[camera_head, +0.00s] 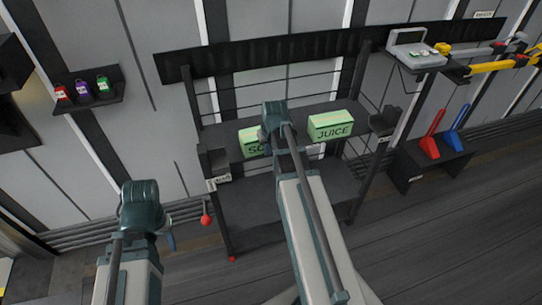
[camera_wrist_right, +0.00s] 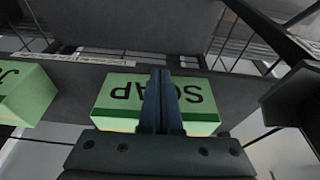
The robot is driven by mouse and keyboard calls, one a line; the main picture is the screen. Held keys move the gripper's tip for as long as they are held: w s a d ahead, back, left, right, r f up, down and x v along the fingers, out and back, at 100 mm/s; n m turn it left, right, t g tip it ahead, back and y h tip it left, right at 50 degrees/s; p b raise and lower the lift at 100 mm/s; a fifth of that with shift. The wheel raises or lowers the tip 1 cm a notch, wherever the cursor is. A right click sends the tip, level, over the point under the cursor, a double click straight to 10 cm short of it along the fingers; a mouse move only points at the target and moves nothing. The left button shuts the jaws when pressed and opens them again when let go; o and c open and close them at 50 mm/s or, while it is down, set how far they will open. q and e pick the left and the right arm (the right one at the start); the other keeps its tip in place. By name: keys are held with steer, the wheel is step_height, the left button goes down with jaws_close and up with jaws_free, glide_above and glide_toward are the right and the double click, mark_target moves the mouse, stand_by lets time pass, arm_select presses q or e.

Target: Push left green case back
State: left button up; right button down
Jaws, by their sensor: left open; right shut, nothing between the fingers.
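The left green case, marked SOAP, stands on the rack's upper shelf, partly hidden behind my right arm in the head view (camera_head: 248,138). It shows upside down in the right wrist view (camera_wrist_right: 112,98). My right gripper (camera_wrist_right: 162,85) is shut and empty, its fingers lying across the middle of the SOAP case in that view. I cannot tell whether they touch it. The right green case, marked JUICE (camera_head: 331,125), stands to the right on the same shelf. My left gripper (camera_head: 168,238) is low at the left, away from the rack, its fingertips barely showing.
The black rack (camera_head: 290,193) has a lower shelf that looks bare. A small wall shelf (camera_head: 98,98) holds three small containers at left. A scale (camera_head: 416,50) sits at upper right. A low stand (camera_head: 430,165) has red and blue levers. The floor at right is clear.

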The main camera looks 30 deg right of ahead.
steer(key=shift+w+d, duration=0.2)
steer(key=shift+w, duration=0.5)
steer(key=w+d, duration=0.1)
steer(key=w, duration=0.7)
steer(key=w+d, duration=0.1)
steer(key=w, duration=0.3)
steer(key=shift+w+d, duration=0.15)
steer(key=shift+d, duration=0.2)
steer(key=shift+s, duration=0.25)
